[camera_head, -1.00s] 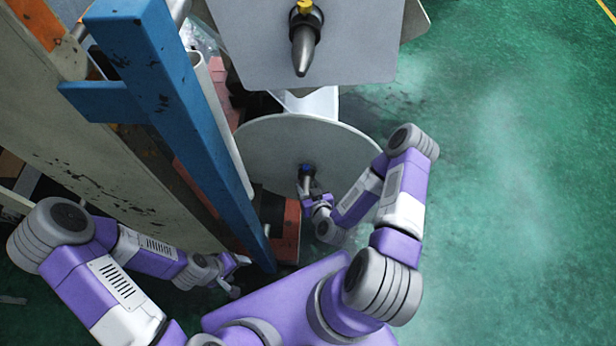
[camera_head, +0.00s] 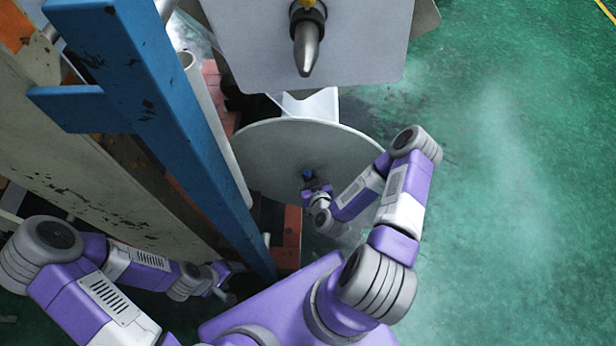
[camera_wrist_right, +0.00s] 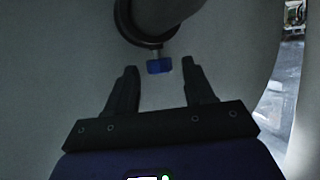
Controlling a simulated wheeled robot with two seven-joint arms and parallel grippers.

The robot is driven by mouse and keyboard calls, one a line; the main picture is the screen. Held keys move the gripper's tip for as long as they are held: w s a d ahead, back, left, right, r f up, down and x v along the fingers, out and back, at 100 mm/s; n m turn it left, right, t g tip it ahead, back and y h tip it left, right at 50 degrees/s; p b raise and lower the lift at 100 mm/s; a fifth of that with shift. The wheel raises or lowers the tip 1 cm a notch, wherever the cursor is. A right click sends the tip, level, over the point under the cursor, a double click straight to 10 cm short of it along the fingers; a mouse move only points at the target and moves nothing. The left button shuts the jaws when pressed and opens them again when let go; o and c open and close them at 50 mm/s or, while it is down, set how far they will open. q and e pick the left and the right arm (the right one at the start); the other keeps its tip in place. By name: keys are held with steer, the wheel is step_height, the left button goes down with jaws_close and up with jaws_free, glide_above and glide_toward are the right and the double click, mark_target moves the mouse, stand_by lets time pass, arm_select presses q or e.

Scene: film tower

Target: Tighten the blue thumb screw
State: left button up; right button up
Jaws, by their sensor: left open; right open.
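The blue thumb screw (camera_wrist_right: 159,66) sits under a dark collar (camera_wrist_right: 150,38) around a spindle in the right wrist view. It lies just beyond and between the fingertips of my right gripper (camera_wrist_right: 158,72), which is open with no visible contact. In the head view the blue thumb screw (camera_head: 307,175) is a small blue spot on the lower round disc (camera_head: 270,150), just above my right gripper (camera_head: 314,188). My left gripper (camera_head: 224,280) is open and empty at the lower left, beside the blue post.
A blue post (camera_head: 150,110) and a beige panel (camera_head: 60,150) stand on the left. An upper plate (camera_head: 250,60) with a grey spindle (camera_head: 305,50) and yellow screw (camera_head: 307,3) is above the disc. Green floor (camera_head: 510,200) on the right is clear.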

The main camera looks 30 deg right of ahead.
steer(key=shift+c, duration=0.5)
jaws_close()
